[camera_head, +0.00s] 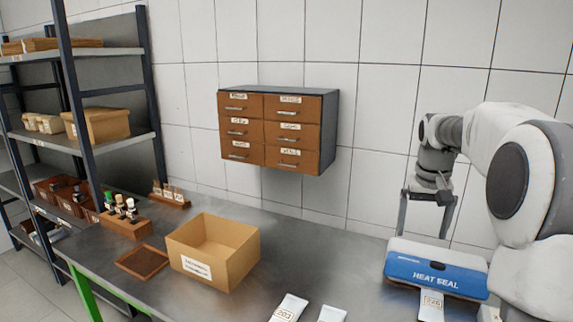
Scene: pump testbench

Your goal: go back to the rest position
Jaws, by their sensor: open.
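My gripper (422,234) is at the right of the view, pointing down with its two fingers spread apart. It is open, and nothing shows between the fingers. My arm reaches in from the right edge. The fingertips end just above or behind the top edge of the blue and white heat sealer (437,268); I cannot tell whether they touch it. A white labelled pouch (431,305) lies at the front of the sealer.
An open cardboard box (240,248) stands on the grey table (330,262), with a brown tray (142,262) and a stamp rack (126,226) to its left. More pouches (288,308) lie at the front edge. A drawer cabinet (275,130) hangs on the wall. Shelves (100,145) stand left.

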